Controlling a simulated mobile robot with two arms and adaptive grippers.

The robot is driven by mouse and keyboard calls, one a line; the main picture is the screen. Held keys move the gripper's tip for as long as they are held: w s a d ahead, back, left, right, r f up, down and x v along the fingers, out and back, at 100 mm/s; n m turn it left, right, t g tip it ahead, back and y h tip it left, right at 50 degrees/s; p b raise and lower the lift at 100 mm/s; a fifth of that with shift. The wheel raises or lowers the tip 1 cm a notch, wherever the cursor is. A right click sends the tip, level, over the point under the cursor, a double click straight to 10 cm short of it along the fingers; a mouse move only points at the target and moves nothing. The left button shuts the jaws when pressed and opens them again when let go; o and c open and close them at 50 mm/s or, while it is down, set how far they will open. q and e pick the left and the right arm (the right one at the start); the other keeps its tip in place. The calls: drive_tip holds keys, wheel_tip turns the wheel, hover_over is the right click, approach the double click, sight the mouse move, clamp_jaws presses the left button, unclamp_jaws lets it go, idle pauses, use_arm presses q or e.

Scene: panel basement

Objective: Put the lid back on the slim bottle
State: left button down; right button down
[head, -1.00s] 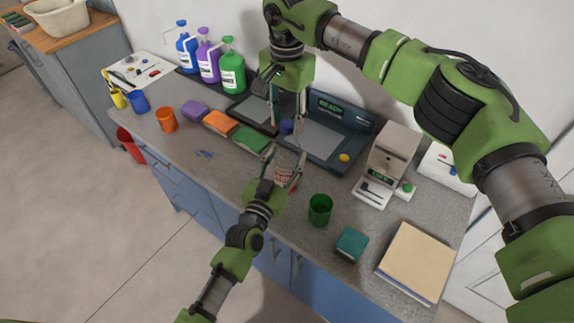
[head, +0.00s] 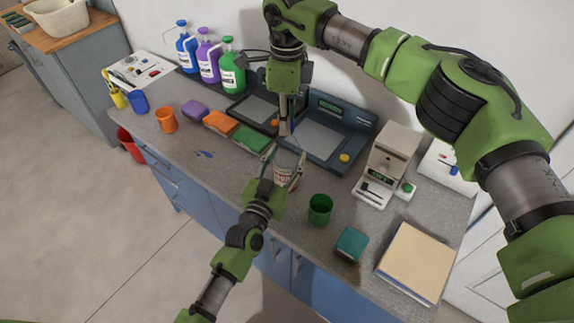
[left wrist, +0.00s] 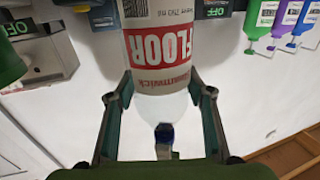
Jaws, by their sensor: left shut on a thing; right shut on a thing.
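The slim bottle (left wrist: 165,55) has a white body and a grey and red label reading FLOOR. My left gripper (head: 285,172) is shut around it, above the front of the counter; both fingers flank its pale shoulder in the left wrist view. My right gripper (head: 285,132) points down just above and behind the bottle in the head view. It is shut on the small dark blue lid (left wrist: 165,132), which shows past the bottle's shoulder in the left wrist view. I cannot tell whether lid and neck touch.
A green cup (head: 320,210), a teal box (head: 351,244) and a beige-topped block (head: 415,262) stand to the right. Coloured sponges (head: 220,123) and pump bottles (head: 232,73) are to the left.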

drive_tip(key=m, duration=1.3)
drive_tip(key=shift+m, duration=0.4)
drive_tip(key=m, duration=0.4)
drive_tip(key=shift+m, duration=0.4)
drive_tip(key=c, duration=1.6)
unclamp_jaws()
drive_tip(key=shift+c, duration=0.2)
wheel_tip(320, 180, up, 12)
